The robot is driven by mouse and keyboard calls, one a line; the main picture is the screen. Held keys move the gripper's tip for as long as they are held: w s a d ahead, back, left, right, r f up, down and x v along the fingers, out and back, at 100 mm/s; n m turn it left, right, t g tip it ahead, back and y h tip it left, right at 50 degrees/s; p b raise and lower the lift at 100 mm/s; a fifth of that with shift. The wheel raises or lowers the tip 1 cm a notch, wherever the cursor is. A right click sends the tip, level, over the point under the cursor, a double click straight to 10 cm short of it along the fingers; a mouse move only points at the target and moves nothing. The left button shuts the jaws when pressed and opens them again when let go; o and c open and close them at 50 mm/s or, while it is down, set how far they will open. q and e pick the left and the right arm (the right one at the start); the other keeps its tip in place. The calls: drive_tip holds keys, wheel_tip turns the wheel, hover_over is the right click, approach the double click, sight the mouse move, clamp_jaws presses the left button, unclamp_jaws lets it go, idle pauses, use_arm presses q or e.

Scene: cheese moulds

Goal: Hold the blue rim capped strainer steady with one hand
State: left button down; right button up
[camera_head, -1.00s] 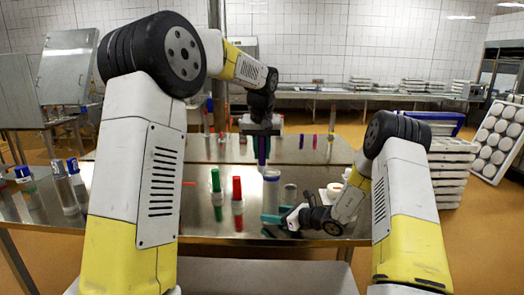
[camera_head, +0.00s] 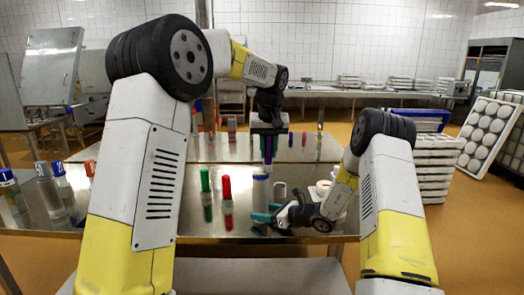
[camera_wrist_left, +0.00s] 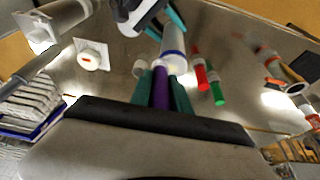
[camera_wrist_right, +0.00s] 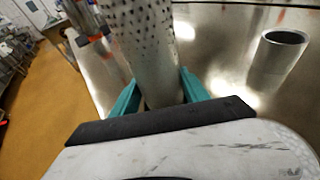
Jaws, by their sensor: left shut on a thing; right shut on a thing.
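The blue rim strainer (camera_head: 260,188) stands upright near the front edge of the metal table. Its perforated wall (camera_wrist_right: 145,45) fills the middle of the right wrist view. My right gripper (camera_head: 263,217) is shut around its lower part from the side. My left gripper (camera_head: 268,135) is higher and farther back, shut on a slim purple stick (camera_head: 268,152) that points down. In the left wrist view the purple stick (camera_wrist_left: 160,88) is between the teal fingers, and the strainer's blue rim (camera_wrist_left: 174,54) is beyond it. Whether the stick touches anything is unclear.
A green-capped tube (camera_head: 205,182) and a red-capped tube (camera_head: 226,188) stand left of the strainer. A small grey cylinder (camera_head: 280,191) stands just right of it.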

use_arm(q)
drive_tip(key=shift+d, duration=0.2)
drive_tip(key=a, duration=0.6)
drive_tip(key=shift+w, duration=0.2)
idle(0.3)
drive_tip(key=shift+f, duration=0.1)
wheel_tip(320, 180, up, 6)
idle(0.6)
wheel_tip(320, 180, up, 3)
drive_tip(key=shift+r, duration=0.1)
idle(0.5)
